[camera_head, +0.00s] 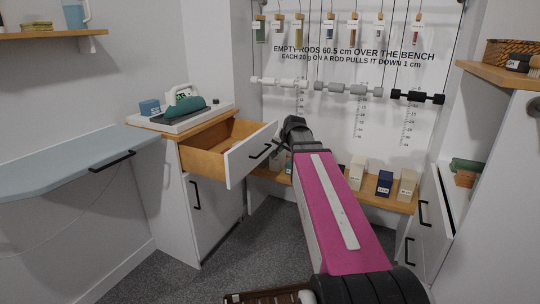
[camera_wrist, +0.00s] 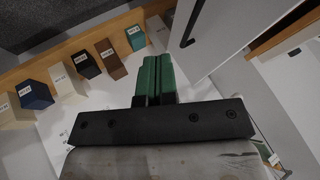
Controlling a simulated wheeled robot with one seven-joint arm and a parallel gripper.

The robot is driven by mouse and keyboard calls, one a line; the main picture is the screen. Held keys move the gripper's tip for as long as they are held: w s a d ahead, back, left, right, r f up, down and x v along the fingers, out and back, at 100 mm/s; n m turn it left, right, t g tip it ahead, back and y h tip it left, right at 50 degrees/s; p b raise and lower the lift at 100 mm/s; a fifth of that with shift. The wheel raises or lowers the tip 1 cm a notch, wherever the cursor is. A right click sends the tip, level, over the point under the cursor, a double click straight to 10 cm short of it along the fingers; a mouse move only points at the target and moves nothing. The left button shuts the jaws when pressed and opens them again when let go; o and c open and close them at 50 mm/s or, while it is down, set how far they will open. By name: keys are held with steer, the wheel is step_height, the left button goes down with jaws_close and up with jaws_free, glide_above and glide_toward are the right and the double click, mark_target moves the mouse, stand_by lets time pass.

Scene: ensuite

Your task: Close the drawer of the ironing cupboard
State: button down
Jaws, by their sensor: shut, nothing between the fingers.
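The ironing cupboard (camera_head: 216,205) stands left of centre in the head view. Its drawer (camera_head: 204,158) is pulled out, with a wooden inside and a white front (camera_head: 240,163). The drawer front has a black bar handle (camera_head: 261,151). My gripper (camera_wrist: 153,65) shows in the wrist view with its green fingers together and nothing between them. In the head view my arm reaches forward to just right of the drawer front, and the wrist largely hides the gripper. I cannot tell whether it touches the drawer.
A low wooden bench (camera_head: 399,205) with several labelled blocks runs along the back wall under hanging rods. A blue-grey ironing board (camera_head: 75,165) is at left; white drawers (camera_head: 432,225) are at right.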

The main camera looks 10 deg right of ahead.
steer(key=w+a+f, duration=0.5)
steer(key=w+f, duration=0.1)
steer(key=w, duration=0.2)
steer(key=shift+w+f, duration=0.25)
steer(key=shift+f, duration=0.15)
steer(key=shift+d, duration=0.1)
steer(key=w+a, duration=0.5)
steer(key=a, duration=0.2)
steer(key=w+a, duration=0.5)
steer(key=a, duration=0.3)
steer(key=w+a, duration=0.6)
steer(key=a, duration=0.1)
steer(key=shift+w+a, duration=0.1)
steer(key=shift+a, duration=0.15)
